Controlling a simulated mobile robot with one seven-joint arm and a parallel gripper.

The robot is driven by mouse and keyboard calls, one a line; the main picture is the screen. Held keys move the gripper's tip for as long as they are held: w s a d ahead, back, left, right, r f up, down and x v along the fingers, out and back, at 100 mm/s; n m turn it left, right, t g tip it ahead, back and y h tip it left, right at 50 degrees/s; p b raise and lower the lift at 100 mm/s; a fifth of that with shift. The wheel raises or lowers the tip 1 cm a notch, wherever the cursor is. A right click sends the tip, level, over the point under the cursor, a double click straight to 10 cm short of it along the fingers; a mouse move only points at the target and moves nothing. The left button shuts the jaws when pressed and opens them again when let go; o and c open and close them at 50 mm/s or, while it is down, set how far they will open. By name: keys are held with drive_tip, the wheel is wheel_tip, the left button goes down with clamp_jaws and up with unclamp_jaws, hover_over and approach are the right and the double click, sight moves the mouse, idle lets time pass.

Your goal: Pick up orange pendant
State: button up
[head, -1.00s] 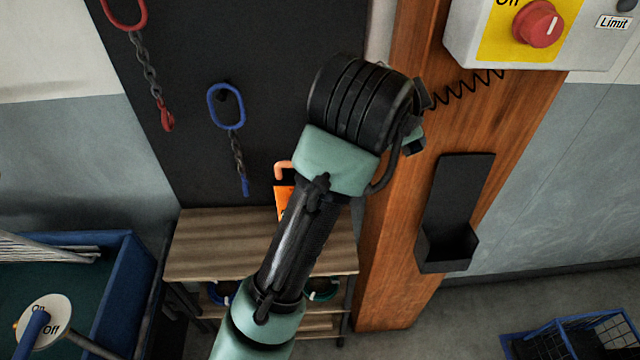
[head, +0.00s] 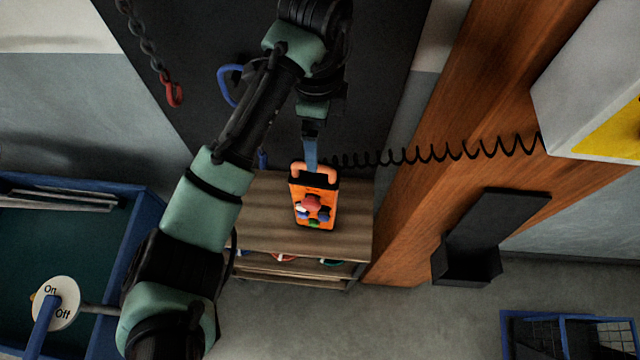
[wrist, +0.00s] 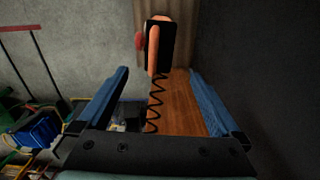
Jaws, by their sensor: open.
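The orange pendant (head: 326,219) is upright in the head view, with a black edge, red, blue and green buttons and a loop handle on top. It shows in front of the wooden shelf top; I cannot tell whether it touches it. In the wrist view the pendant (wrist: 161,46) is seen side-on, ahead of and between the fingertips. My gripper (head: 310,168) has its blue fingers at the pendant's top handle. In the wrist view my gripper (wrist: 160,73) is open, with nothing clasped between the fingers.
A black coiled cord (head: 440,153) runs from the pendant to a white and yellow control box (head: 590,85). A wooden shelf (head: 262,225) stands below, by a dark board (head: 180,60) with hanging chains. A black holder (head: 468,265) is on the wooden post. A blue bin (head: 140,215) is left.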

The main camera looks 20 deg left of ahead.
drive_tip(key=b, duration=0.3)
hover_over(318, 174)
drive_tip(key=f, duration=0.5)
drive_tip(key=shift+s+f, duration=0.2)
drive_tip(key=shift+f, duration=0.15)
drive_tip(key=shift+w+f+p, duration=0.1)
drive_tip(key=shift+f+p, duration=0.25)
drive_tip(key=shift+f, duration=0.1)
wheel_tip(318, 174, down, 3)
drive_tip(key=shift+f+p, duration=0.2)
drive_tip(key=shift+p, duration=0.65)
drive_tip(key=shift+w+f, duration=0.1)
drive_tip(key=shift+f, duration=0.45)
clamp_jaws()
drive_tip(key=shift+r, duration=0.1)
